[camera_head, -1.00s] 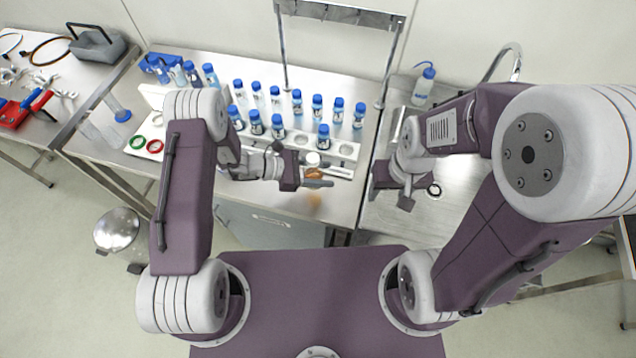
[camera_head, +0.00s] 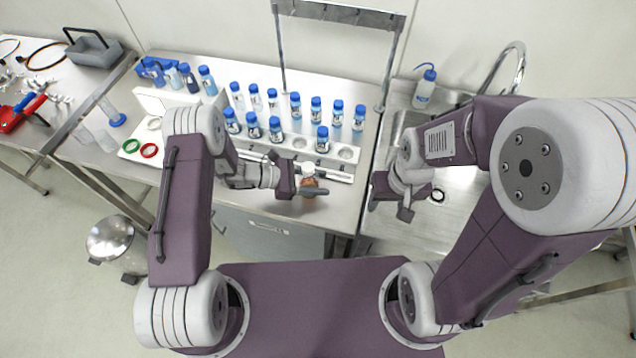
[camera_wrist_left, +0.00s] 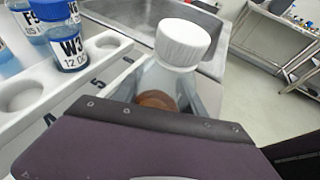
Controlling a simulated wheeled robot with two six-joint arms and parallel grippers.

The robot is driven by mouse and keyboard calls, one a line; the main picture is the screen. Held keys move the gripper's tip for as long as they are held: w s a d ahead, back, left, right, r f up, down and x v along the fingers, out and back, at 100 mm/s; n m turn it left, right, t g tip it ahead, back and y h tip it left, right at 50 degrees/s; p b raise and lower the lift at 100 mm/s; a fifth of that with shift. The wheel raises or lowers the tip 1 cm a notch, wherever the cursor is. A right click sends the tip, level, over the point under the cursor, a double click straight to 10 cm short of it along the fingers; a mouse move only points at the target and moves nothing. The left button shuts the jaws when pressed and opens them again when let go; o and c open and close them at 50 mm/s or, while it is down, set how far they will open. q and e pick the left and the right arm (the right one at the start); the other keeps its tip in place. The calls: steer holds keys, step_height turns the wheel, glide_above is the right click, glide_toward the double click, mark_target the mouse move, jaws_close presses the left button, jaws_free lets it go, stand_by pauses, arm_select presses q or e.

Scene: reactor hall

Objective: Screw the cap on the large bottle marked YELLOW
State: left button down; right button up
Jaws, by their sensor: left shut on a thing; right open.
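My left gripper (camera_head: 312,184) is shut around a clear bottle with a white ribbed cap (camera_head: 308,170) over its mouth, near the bench's front edge. The bottle (camera_head: 309,187) looks brownish-orange in the head view. In the left wrist view the cap (camera_wrist_left: 182,42) sits on top of the clear bottle (camera_wrist_left: 160,82), which has something brown low inside or on it. I cannot tell how tightly the cap sits. No YELLOW marking is readable; the lower bottle is hidden by the gripper. My right gripper (camera_head: 406,208) is open and empty, over the sink area to the right.
A white rack (camera_head: 348,154) holds several blue-capped bottles behind the left gripper, with some empty holes. A wash bottle (camera_head: 424,86) and a tap (camera_head: 518,62) stand by the sink at right. Red and green rings (camera_head: 131,146) lie at the left.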

arm_select(q)
steer(key=shift+f, duration=0.1)
steer(key=shift+s+f+b, duration=0.1)
steer(key=shift+b, duration=0.2)
steer(key=c, duration=0.7)
jaws_free()
steer(key=shift+o, duration=0.2)
steer(key=shift+r, duration=0.2)
steer(key=b+v, duration=0.2)
steer(key=v, duration=1)
